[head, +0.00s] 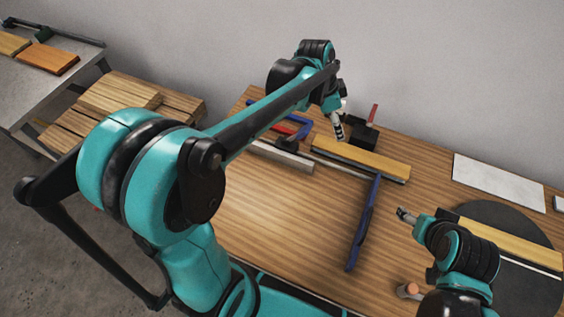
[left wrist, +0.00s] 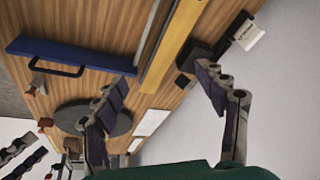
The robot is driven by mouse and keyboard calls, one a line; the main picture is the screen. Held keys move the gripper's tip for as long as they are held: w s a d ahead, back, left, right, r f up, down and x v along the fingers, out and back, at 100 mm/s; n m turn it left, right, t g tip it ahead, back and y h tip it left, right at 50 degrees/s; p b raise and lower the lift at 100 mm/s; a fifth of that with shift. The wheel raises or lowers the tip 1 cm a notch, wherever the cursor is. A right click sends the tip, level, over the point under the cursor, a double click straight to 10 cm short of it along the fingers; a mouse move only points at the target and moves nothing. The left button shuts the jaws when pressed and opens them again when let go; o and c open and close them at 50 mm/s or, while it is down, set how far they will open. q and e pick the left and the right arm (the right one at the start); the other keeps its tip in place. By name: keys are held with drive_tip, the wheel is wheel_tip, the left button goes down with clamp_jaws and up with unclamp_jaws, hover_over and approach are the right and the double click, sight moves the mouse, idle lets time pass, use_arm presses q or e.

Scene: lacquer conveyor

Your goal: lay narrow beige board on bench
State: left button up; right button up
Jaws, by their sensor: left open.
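A narrow beige board (head: 360,157) lies on the wooden bench (head: 270,205), toward its wall side. It also shows in the left wrist view (left wrist: 172,48), running past between my fingers. My left gripper (head: 338,127) is just above the board's left end in the head view.
A blue tool (head: 363,225) reaches toward the board. Blue and red clamps (head: 290,128) and a dark block with a red handle (head: 366,132) are close by. Another beige board (head: 508,240) crosses a round dark mat (head: 525,285). The bench's front middle is clear.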

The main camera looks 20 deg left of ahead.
use_arm(q)
drive_tip(key=s+a+n+t+y, duration=0.1)
drive_tip(key=s+a+n, duration=0.3)
drive_tip(key=s, duration=0.5)
drive_tip(key=s+a+n+t+y, duration=0.2)
drive_tip(key=s+a+n+t, duration=0.1)
drive_tip(key=s+n, duration=0.4)
drive_tip(key=s+a, duration=0.1)
drive_tip(key=s, duration=0.2)
drive_tip(key=shift+f+t, duration=0.25)
drive_tip(key=shift+t, duration=0.05)
wheel_tip(320, 180, down, 3)
drive_tip(key=b, duration=0.2)
drive_tip(key=shift+r+b, duration=0.15)
drive_tip(key=shift+b, duration=0.2)
